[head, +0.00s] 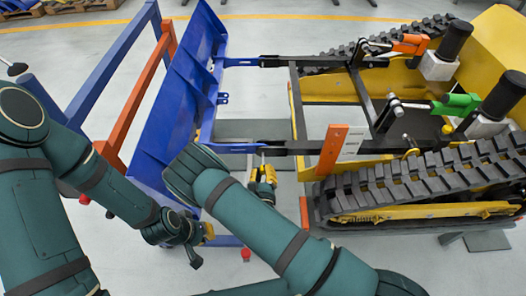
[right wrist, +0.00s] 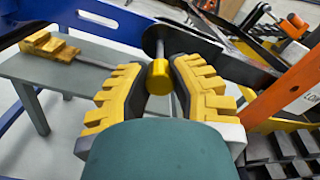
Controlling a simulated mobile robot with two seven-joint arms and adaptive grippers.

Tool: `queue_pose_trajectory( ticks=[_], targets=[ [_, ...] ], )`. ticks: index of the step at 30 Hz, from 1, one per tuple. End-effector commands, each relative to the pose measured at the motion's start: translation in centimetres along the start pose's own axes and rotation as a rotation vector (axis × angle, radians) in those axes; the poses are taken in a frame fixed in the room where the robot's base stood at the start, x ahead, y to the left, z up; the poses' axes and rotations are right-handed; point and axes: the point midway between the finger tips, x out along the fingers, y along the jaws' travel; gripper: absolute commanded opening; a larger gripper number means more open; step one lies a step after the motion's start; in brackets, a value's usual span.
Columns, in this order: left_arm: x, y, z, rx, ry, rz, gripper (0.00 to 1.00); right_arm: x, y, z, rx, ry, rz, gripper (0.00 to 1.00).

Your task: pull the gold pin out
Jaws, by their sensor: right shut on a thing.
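The gold pin (right wrist: 159,76) shows in the right wrist view as a short gold cylinder beside the rounded end of a black arm (right wrist: 185,40). My right gripper (right wrist: 158,90) has its yellow stepped pads closed on both sides of the pin. In the head view my right gripper (head: 262,180) is just below the joint between the blue attachment (head: 190,90) and the lower black arm (head: 310,147). The pin is too small and covered to make out there. My left gripper (head: 200,236) hangs low at the left, away from the joint; its jaws are unclear.
The tracked yellow carrier (head: 420,212) stands at the right, with an orange lever (head: 410,44) and a green lever (head: 457,104). An orange upright plate (head: 332,150) is close right of my right gripper. A blue and orange frame stands left.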

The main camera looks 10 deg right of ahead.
Motion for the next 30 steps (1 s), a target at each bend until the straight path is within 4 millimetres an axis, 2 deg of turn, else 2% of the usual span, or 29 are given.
queue_pose_trajectory(
  ticks=[21, 30],
  targets=[
    [-0.5, 0.2, -0.1, 0.000, 0.000, 0.000, 0.00, -2.3, 0.0, 0.0, 0.001, 0.001, 0.000, 0.00],
    [-0.5, 0.2, -0.1, 0.000, 0.000, 0.000, 0.00, -2.5, 0.0, 0.0, 0.001, 0.000, 0.000, 0.00]
  ],
)
